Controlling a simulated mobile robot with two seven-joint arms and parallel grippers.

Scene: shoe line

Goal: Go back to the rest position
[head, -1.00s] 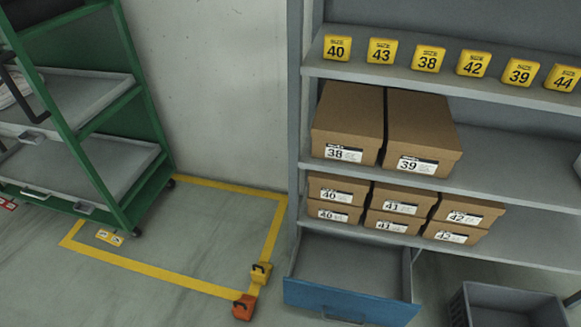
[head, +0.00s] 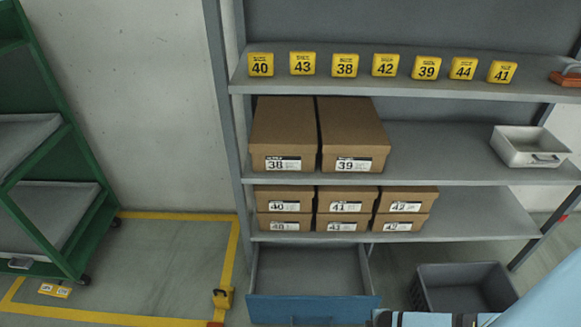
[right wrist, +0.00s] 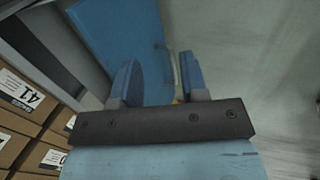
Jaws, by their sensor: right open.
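My right gripper (right wrist: 160,82) is open in the right wrist view, its two blue fingers apart with nothing held between them. The blue front of the open drawer (right wrist: 128,35) lies beyond the fingers, with its handle close to the right finger in the picture. I cannot tell whether they touch. In the head view the drawer (head: 310,310) stands pulled out at the bottom of the shelf, and part of my right arm shows at the lower right. My left gripper is not in view.
The grey shelf (head: 480,178) holds yellow number blocks, shoe boxes (head: 283,138) and a metal tray (head: 530,146). A grey crate (head: 465,288) stands on the floor right of the drawer. A green rack (head: 75,218) is at the left. Yellow-marked floor (head: 150,260) between is mostly clear.

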